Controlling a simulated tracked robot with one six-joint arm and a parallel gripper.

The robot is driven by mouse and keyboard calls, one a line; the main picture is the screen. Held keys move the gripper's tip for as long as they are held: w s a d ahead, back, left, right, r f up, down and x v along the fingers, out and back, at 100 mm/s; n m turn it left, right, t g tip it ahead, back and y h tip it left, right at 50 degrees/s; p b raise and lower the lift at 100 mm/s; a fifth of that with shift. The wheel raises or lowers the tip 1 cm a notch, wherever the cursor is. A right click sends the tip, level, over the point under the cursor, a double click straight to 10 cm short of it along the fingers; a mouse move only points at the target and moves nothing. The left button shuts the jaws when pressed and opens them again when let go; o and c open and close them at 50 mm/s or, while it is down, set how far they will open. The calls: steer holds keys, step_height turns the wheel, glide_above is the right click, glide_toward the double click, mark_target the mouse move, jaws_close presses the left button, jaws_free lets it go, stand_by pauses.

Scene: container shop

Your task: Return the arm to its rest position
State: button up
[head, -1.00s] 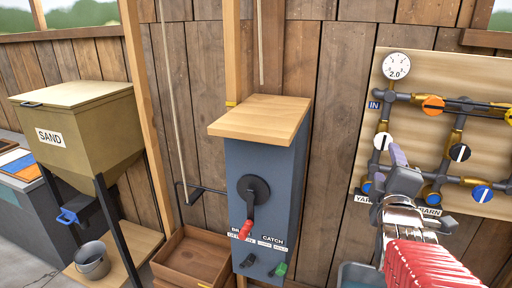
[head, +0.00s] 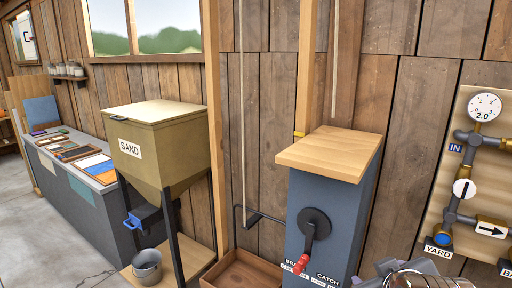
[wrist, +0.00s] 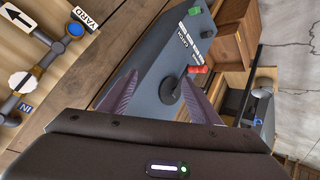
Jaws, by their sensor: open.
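My gripper (wrist: 160,77) is open and empty, with its two purple-grey fingers apart in the wrist view. In the head view, part of my gripper (head: 388,268) shows at the lower right edge, in front of the blue-grey winch cabinet's right side. The wrist view is turned on its side and shows the cabinet (wrist: 148,88) beyond the fingers, with its black hub and red-handled crank (wrist: 198,69). I cannot tell how far the fingers are from the cabinet. Most of my arm is out of view.
The cabinet (head: 330,205) has a wooden top. A pipe board with a gauge (head: 484,107) hangs at right. A sand hopper (head: 160,140) stands left, with a bucket (head: 147,266) below. A wooden crate (head: 250,272) sits beside the cabinet. A workbench (head: 85,185) is farther left.

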steer(key=s+a+f+m+g+y, duration=0.2)
steer(key=s+a+f+m+g, duration=0.1)
steer(key=s+a, duration=0.6)
steer(key=shift+s+a+f+g+y, duration=0.2)
steer(key=shift+s+f+g+y, duration=0.1)
steer(key=shift+f+g, duration=0.35)
steer(key=shift+c, duration=0.4)
